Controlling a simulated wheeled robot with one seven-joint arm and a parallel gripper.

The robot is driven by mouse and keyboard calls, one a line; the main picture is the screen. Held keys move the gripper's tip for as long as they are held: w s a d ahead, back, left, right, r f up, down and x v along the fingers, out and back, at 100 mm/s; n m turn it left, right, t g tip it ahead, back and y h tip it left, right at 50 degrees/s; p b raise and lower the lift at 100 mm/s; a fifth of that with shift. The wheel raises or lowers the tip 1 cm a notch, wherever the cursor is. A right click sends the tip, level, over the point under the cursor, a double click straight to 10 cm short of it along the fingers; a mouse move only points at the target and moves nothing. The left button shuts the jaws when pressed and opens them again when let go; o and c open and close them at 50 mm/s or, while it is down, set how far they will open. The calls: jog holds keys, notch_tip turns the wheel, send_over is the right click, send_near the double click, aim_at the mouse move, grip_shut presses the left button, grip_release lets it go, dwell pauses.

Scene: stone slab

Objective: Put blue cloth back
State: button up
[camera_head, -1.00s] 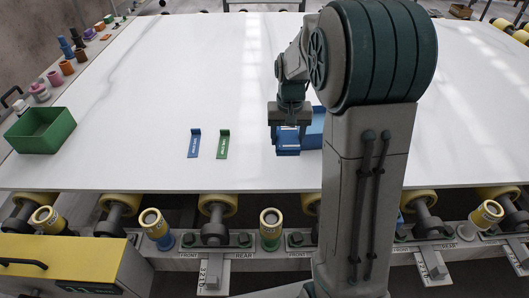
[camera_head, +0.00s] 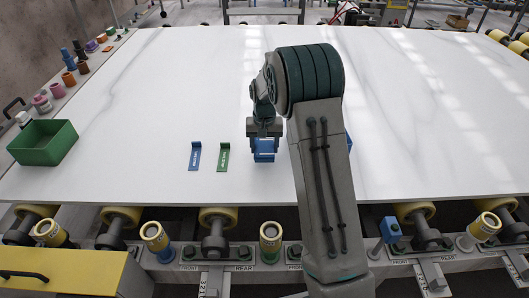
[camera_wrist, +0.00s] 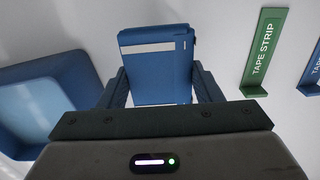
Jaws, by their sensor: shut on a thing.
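The blue cloth (camera_wrist: 157,72) is a folded blue block with a pale stripe across it, between the two fingers of my gripper (camera_wrist: 160,90) in the wrist view. My gripper is shut on it. In the head view the cloth (camera_head: 264,155) shows below my gripper (camera_head: 264,146), over the white slab. I cannot tell whether the cloth touches the slab. A blue tray (camera_wrist: 12,80) lies to the left of my gripper in the wrist view. In the head view my arm hides most of this tray.
A green L-shaped marker (camera_head: 223,158) reading "TAPE STRIP" and a blue one (camera_head: 195,156) stand on the slab (camera_head: 130,130), left of my gripper. A green bin (camera_head: 44,150) sits at the left edge. Coloured pots line the ledge beyond. The slab's far part is clear.

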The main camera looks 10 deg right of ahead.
jog(key=shift+f, duration=1.65)
jog(key=shift+f, duration=0.25)
jog(key=o, duration=0.9)
jog(key=shift+r, duration=0.1)
jog(key=shift+o, duration=0.2)
jog(key=shift+r, duration=0.1)
